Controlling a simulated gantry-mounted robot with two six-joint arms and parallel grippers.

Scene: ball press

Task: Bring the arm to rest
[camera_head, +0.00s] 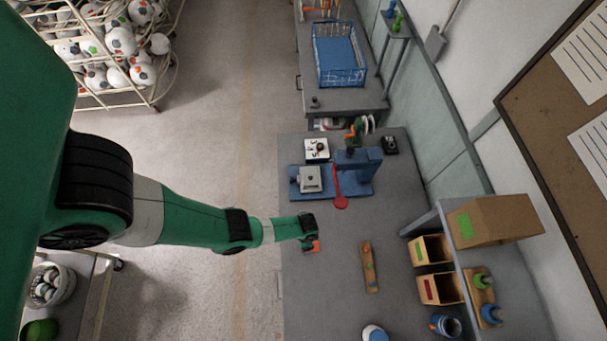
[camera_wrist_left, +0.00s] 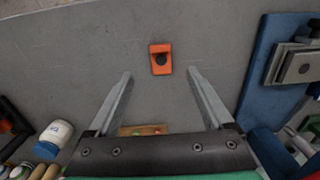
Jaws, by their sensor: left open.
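My left arm reaches in from the left in the head view, and its gripper (camera_head: 308,233) is over the near-left part of the grey worktable. In the left wrist view the gripper (camera_wrist_left: 159,82) is open, its two fingers spread with nothing between them. An orange block with a dark round middle (camera_wrist_left: 160,60) lies on the table just beyond the fingertips; in the head view this orange block (camera_head: 312,247) shows partly, beside the gripper. My right gripper is not in view.
A blue press with a red-knobbed lever (camera_head: 358,170) stands on the worktable (camera_head: 335,285). A wooden strip (camera_head: 370,267) lies to the gripper's right. Bins (camera_head: 437,289) and a shelf are at the right. A blue basket (camera_head: 338,55) sits at the back. A ball cage (camera_head: 115,45) stands at upper left.

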